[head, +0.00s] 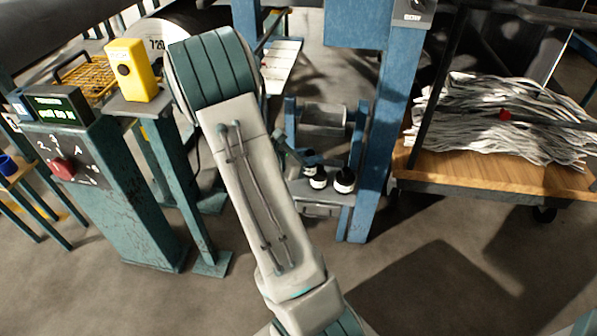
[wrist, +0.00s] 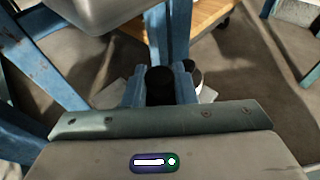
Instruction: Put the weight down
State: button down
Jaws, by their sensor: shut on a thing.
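My gripper (wrist: 160,90) is shut on a black-topped weight (wrist: 160,78), which stands between the two blue fingers in the wrist view. In the head view my gripper (head: 303,161) is partly hidden by my arm, over a small grey platform (head: 352,200) in a blue frame. Two black weights with white bands show there: one (head: 318,181) right below my gripper, seemingly the held one, and a second weight (head: 344,181) close to its right. The second weight (wrist: 194,72) also shows just right of the fingers in the wrist view. I cannot tell whether the held weight touches the platform.
A blue post (head: 385,130) rises just right of the platform. A wooden cart (head: 480,178) with stacked crumpled paper stands at the right. A green control console (head: 125,190) and a yellow box (head: 133,70) stand at the left. The floor in front is clear.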

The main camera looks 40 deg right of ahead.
jog(key=shift+w+a+f+b, duration=0.15)
jog(key=shift+w+f+b, duration=0.8)
jog(key=shift+w+f, duration=0.9)
jog(key=shift+w+a+f+b, duration=0.1)
jog(key=shift+w+f+b, duration=0.85)
jog(key=shift+w+f, duration=0.9)
jog(key=shift+s+f, duration=0.3)
jog(key=shift+f, duration=0.15)
jog(key=c, duration=1.2)
grip_release()
